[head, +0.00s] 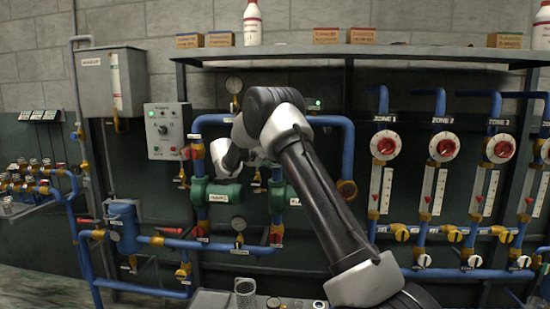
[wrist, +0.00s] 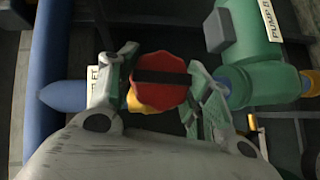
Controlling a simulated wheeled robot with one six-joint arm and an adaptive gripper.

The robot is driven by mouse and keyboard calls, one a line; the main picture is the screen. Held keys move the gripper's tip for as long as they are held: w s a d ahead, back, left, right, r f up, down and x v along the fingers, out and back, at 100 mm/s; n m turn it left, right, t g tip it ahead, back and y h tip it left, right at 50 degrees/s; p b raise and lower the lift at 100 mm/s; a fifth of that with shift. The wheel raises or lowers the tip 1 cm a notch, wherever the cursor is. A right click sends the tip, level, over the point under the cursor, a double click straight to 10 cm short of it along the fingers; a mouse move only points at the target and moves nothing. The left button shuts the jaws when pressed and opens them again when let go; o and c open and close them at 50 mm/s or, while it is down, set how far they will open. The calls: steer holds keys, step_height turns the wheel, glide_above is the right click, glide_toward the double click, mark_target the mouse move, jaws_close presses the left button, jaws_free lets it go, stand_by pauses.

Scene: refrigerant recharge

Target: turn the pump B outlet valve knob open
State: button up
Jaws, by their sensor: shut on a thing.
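In the wrist view a red faceted knob (wrist: 160,66) with a black bar across its face sits between the fingers of my gripper (wrist: 160,80). The fingers are shut on it from the left and right sides. The black bar lies roughly level in the picture, about in line with the pipe. A yellow valve body (wrist: 143,103) shows partly below the knob. The green pump (wrist: 232,45) with a label reading PUMP B in part lies at upper right.
A blue pipe (wrist: 66,95) joins the valve from the left in the wrist view. In the head view pump A (head: 224,193) stands to the left, a grey control box (head: 166,131) further left, and zone gauges with red knobs (head: 385,145) to the right.

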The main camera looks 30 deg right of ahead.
steer(key=shift+f+n+h, duration=0.1)
steer(key=shift+n+h, duration=0.3)
steer(key=shift+h, duration=0.1)
steer(key=o, duration=1)
steer(key=shift+o, duration=0.2)
steer(key=v, duration=1.2)
